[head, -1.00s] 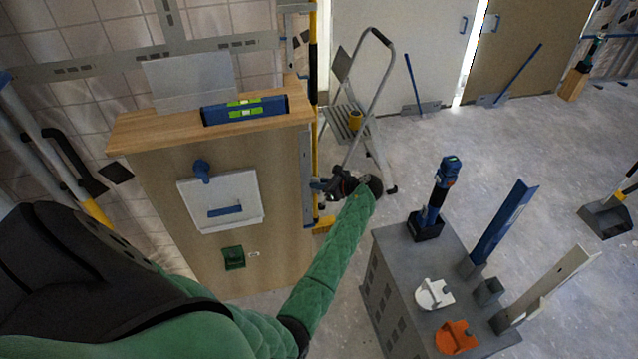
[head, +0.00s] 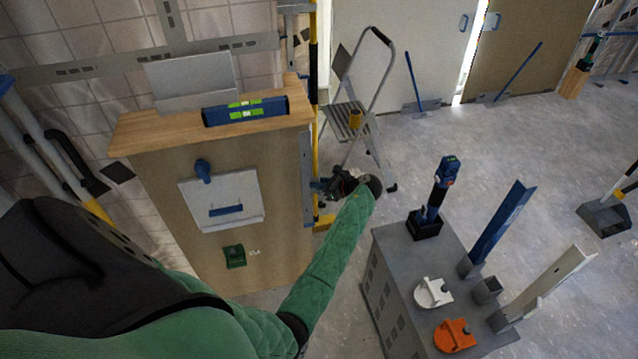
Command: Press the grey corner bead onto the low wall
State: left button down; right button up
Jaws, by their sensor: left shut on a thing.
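The low wall (head: 215,240) stands left of centre, with a wooden board (head: 150,130) on top. The grey corner bead (head: 306,165) is a narrow upright strip along the wall's right front corner. From this view I cannot tell whether it is flush against the corner. My left gripper (head: 319,186) comes in from the bottom on a green-sleeved arm and is shut on the bead at about its middle height. The fingertips are small and partly hidden. My right gripper is not in view.
A blue spirit level (head: 245,111) lies on the board. A grey cabinet (head: 385,262) at lower right bears a blue angled profile (head: 502,225), a white profile (head: 550,285), an empty holder (head: 487,290) and a blue-black tool (head: 438,190). A stepladder (head: 378,155) stands behind my gripper.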

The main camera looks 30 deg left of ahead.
pick_arm(q)
jog(key=shift+w+a+r, duration=0.1)
jog(key=shift+a+r, duration=0.15)
jog(key=shift+r, duration=0.15)
jog(key=c, duration=1.8)
grip_release()
jog(key=o, duration=0.4)
jog(key=shift+o, duration=0.2)
jog(key=shift+f, duration=0.1)
jog(key=shift+d+f, duration=0.1)
jog(key=shift+d, duration=0.05)
jog(key=b+v, duration=0.2)
jog(key=v, duration=0.5)
jog(key=shift+d+r, duration=0.25)
jog(key=shift+n, duration=0.3)
